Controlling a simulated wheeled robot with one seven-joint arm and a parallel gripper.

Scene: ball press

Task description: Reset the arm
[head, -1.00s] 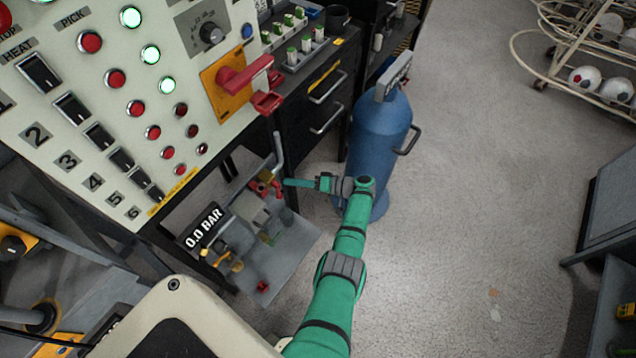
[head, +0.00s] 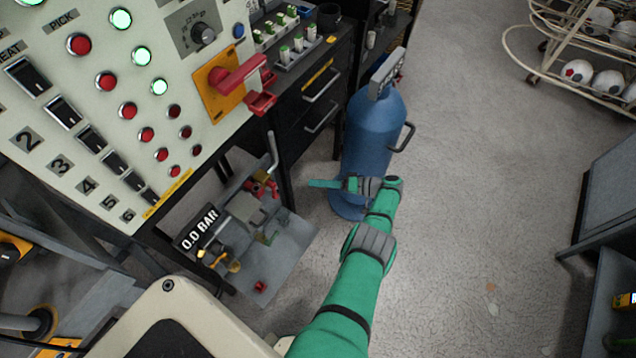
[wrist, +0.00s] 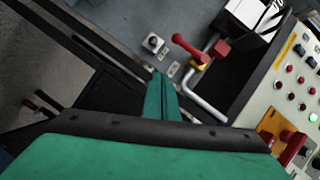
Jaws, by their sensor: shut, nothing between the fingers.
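My green arm reaches up from the bottom of the head view, and its gripper (head: 312,183) points left. The gripper is shut and empty, just right of a small pump unit with red valve handles (head: 262,188) and a "0.0 BAR" display (head: 199,229). It is in front of the blue tank (head: 368,140), apart from the pump unit in the picture. In the wrist view the shut green fingers (wrist: 160,97) point toward a grey surface with a red valve handle (wrist: 188,47) and a bent grey pipe (wrist: 205,104).
A control panel (head: 150,60) with buttons, switches and a red lever (head: 242,72) stands at the upper left. A dark drawer cabinet (head: 318,95) is beside it. A rack of balls (head: 590,75) is at the upper right. The floor (head: 480,190) right of my arm is clear.

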